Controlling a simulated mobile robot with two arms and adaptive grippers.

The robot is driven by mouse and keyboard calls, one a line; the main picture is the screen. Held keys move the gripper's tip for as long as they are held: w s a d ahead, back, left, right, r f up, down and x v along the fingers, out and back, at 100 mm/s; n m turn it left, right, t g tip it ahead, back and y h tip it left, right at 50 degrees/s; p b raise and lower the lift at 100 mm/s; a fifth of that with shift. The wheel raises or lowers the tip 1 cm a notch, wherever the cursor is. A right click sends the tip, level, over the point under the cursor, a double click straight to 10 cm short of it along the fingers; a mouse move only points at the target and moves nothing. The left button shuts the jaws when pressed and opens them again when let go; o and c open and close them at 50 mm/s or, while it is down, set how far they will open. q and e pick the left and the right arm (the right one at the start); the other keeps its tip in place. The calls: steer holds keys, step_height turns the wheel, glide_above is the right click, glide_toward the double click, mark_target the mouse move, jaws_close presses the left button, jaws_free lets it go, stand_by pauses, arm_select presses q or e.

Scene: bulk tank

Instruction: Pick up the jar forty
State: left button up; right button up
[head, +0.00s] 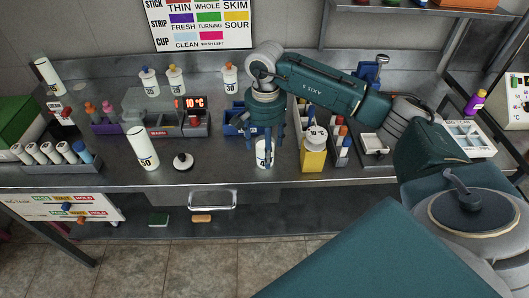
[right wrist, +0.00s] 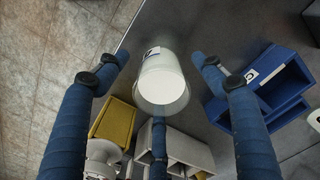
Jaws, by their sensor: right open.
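A white jar (head: 261,153) stands on the steel bench near its front edge, directly below my right gripper (head: 265,145). Its label is mostly hidden by the fingers in the head view, so I cannot read the number. In the right wrist view the jar (right wrist: 162,80) is seen from above, with a white top and part of a black-marked label on its side. My right gripper (right wrist: 158,90) is open, its blue fingers spread around the jar with visible gaps. My left gripper is not in view.
A yellow container (head: 313,157) with a white top stands close right of the jar. A blue holder (head: 236,124) is close behind left. A jar marked 50 (head: 143,150) and a loose white lid (head: 183,162) stand to the left. Between lid and gripper the bench is clear.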

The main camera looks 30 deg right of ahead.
step_height(320, 180, down, 4)
steer(key=shift+r+p, duration=0.25)
steer(key=shift+p, duration=0.5)
steer(key=shift+f, duration=0.3)
steer(key=shift+w+f, duration=0.1)
steer(key=shift+c, duration=0.5)
steer(key=c, duration=1.4)
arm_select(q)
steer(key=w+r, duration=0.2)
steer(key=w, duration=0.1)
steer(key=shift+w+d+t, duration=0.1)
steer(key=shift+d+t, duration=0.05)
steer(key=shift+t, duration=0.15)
arm_select(e)
steer(key=shift+r, duration=0.25)
